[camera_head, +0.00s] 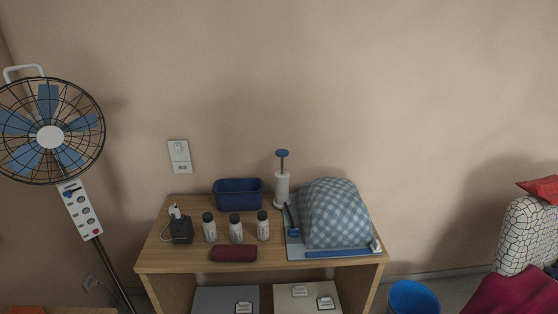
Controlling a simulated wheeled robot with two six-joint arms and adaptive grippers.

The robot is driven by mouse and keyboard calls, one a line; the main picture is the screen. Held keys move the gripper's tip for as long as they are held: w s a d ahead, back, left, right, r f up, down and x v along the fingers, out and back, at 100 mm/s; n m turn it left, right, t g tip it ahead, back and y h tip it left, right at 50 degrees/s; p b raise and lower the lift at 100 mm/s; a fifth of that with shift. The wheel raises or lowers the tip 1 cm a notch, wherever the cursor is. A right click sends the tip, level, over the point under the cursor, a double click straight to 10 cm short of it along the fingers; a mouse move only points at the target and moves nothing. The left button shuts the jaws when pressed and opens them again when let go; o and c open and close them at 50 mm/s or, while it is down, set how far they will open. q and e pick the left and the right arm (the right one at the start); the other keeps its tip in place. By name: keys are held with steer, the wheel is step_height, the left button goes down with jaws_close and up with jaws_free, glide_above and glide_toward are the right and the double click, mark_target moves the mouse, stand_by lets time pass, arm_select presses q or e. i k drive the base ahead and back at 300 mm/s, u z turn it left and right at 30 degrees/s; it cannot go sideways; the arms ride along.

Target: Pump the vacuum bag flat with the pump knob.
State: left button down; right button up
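The vacuum bag (335,215) sits at the right of the wooden shelf top. It is a puffed-up, domed bundle in blue and white check on a grey-blue base, with a blue strip (338,253) along its front edge. The pump (282,188) stands upright behind and left of the bag, with a white body. Its blue knob (282,153) is raised on a thin rod. A dark hose-like piece with a blue end (293,232) lies at the bag's left edge. Neither of my grippers shows in the head view.
A blue bin (238,194), several dark-capped jars (236,228), a dark red pouch (233,253) and a black charger (181,230) share the wooden shelf (160,262). A fan (50,137) stands left. A blue bucket (413,299) is at lower right.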

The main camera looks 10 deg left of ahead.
mark_target(281, 152)
steer(key=z, duration=0.4)
steer(key=i, duration=1)
steer(key=z, duration=0.1)
